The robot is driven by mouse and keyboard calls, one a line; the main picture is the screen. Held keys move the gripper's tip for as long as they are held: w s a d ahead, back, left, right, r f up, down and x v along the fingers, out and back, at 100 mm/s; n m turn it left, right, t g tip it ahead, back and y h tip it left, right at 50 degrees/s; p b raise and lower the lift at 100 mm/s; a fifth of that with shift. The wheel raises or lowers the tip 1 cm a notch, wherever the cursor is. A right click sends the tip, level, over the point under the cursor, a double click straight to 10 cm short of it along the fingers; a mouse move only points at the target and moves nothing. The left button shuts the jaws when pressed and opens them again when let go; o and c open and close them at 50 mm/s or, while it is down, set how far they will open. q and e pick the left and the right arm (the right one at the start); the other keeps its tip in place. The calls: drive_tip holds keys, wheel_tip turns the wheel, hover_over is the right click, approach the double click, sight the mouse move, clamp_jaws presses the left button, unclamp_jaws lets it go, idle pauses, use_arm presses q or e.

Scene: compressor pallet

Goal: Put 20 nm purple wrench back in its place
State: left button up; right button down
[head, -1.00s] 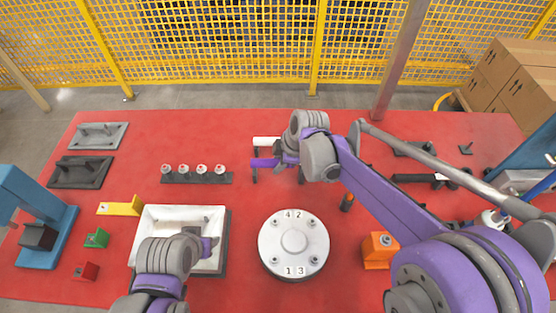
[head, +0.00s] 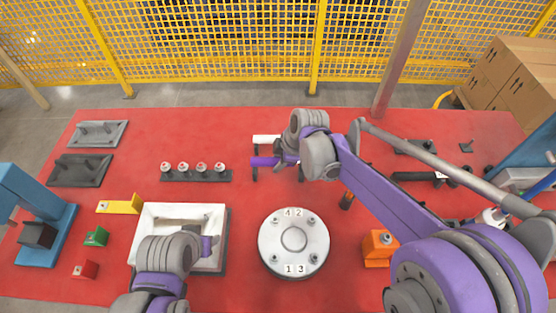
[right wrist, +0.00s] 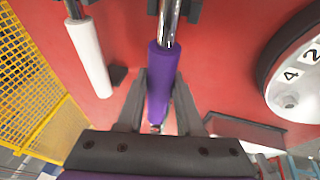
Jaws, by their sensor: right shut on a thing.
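The purple wrench (head: 262,162) is near the middle back of the red table, beside a white-handled wrench (head: 266,140). My right gripper (head: 292,162) is at its right end in the head view. In the right wrist view, the gripper (right wrist: 160,100) is shut on the purple handle (right wrist: 164,75). The wrench's metal shaft runs up to a black holder (right wrist: 194,10) at the top edge; whether it is fully seated there I cannot tell. The white handle (right wrist: 90,57) lies to the left. My left gripper (head: 207,246) is over the white tray, its fingers mostly hidden.
The white tray (head: 220,218) and a round numbered plate (head: 294,262) stand at the front. A black strip (head: 196,177) with several small knobs lies left of the wrenches. An orange block (head: 380,248) is at right. A yellow mesh fence (head: 220,45) stands behind the table.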

use_arm(q)
drive_tip(key=shift+s+f+b, duration=0.1)
drive_tip(key=shift+f+b, duration=0.45)
drive_tip(key=shift+f, duration=0.1)
use_arm(e)
drive_tip(key=shift+f, duration=0.85)
drive_tip(key=shift+c, duration=2.4)
unclamp_jaws()
use_arm(q)
drive_tip(key=shift+r, duration=0.1)
use_arm(e)
drive_tip(key=shift+r, duration=0.1)
